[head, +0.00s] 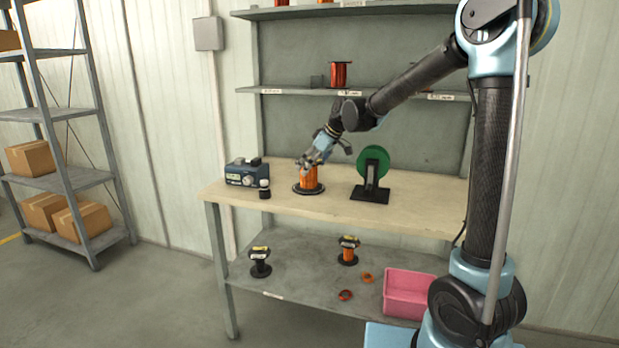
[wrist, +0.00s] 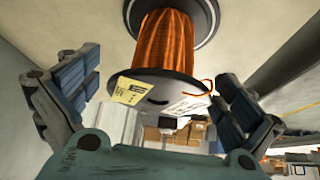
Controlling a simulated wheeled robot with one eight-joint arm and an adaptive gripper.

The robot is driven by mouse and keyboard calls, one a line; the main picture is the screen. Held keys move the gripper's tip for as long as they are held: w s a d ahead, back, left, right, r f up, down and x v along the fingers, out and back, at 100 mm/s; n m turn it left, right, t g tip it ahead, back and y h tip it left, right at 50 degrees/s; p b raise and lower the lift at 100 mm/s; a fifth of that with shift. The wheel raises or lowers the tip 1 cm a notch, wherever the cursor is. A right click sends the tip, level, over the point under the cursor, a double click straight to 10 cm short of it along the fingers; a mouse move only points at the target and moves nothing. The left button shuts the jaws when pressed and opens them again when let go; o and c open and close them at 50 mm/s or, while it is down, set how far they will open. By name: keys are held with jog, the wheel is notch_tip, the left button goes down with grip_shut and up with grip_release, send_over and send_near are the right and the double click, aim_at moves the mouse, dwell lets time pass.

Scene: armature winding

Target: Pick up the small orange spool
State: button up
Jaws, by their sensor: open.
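A spool of orange wire (head: 312,180) with black flanges stands on the workbench top. In the wrist view the same spool (wrist: 163,45) fills the upper middle, with yellow and white labels on its near flange. My gripper (head: 322,155) is at this spool, partly covering its upper part in the head view. In the wrist view its two fingers (wrist: 158,75) are apart, one on each side of the spool, with visible gaps. A smaller spool with orange wire (head: 348,252) stands on the lower shelf, well below my gripper. Another spool (head: 260,263), mostly dark, stands to its left.
A blue-grey device (head: 246,174) and a small dark-and-white item (head: 264,188) are left of the bench spool. A green wheel on a black stand (head: 373,170) is to its right. The lower shelf holds a pink bin (head: 408,288) and orange rings (head: 345,295).

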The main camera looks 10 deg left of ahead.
jog(key=shift+x, duration=0.8)
jog(key=c, duration=2.1)
jog(key=shift+r, duration=0.1)
jog(key=shift+c, duration=0.2)
